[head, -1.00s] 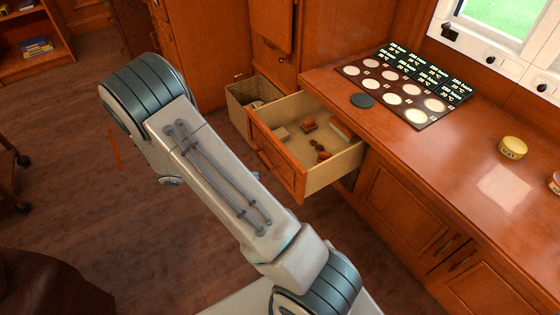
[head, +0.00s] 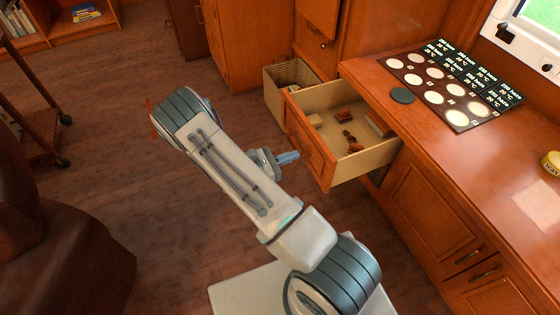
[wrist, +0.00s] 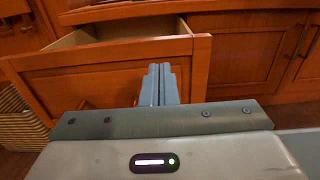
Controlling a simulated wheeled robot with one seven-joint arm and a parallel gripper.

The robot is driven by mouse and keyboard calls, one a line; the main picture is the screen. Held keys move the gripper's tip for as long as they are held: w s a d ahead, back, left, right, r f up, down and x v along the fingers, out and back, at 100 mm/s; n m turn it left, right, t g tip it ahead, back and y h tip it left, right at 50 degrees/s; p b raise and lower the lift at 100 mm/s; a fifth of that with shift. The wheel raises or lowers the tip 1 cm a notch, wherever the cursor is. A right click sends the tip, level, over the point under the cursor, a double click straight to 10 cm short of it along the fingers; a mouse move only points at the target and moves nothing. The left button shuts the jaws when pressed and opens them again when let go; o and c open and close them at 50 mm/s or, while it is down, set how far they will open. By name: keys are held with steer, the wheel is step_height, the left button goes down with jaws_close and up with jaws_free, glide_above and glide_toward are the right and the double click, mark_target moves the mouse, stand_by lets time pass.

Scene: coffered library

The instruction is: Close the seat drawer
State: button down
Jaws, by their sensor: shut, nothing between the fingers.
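The seat drawer (head: 312,146) is pulled out from under the wooden counter, with several small brown items inside. Its front panel also fills the middle of the wrist view (wrist: 110,80). My gripper (head: 296,156) is in front of the drawer panel, with its fingers shut and empty, pointing at the panel. In the wrist view the shut fingers (wrist: 159,72) overlap the right part of the panel. I cannot tell whether the tips touch it. The drawer handle is mostly hidden.
A wicker basket (head: 272,93) stands on the floor just left of the drawer. The counter (head: 440,130) holds a board of pale discs (head: 455,85), a dark round disc (head: 402,96) and a yellow tin (head: 552,163). A dark armchair (head: 60,240) is at left; open floor lies between.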

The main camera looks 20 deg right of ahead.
mark_target(319, 146)
steer(key=d+b, duration=0.1)
steer(key=d, duration=0.6)
steer(key=shift+w+d, duration=0.15)
steer(key=shift+d, duration=0.05)
steer(key=shift+d, duration=0.1)
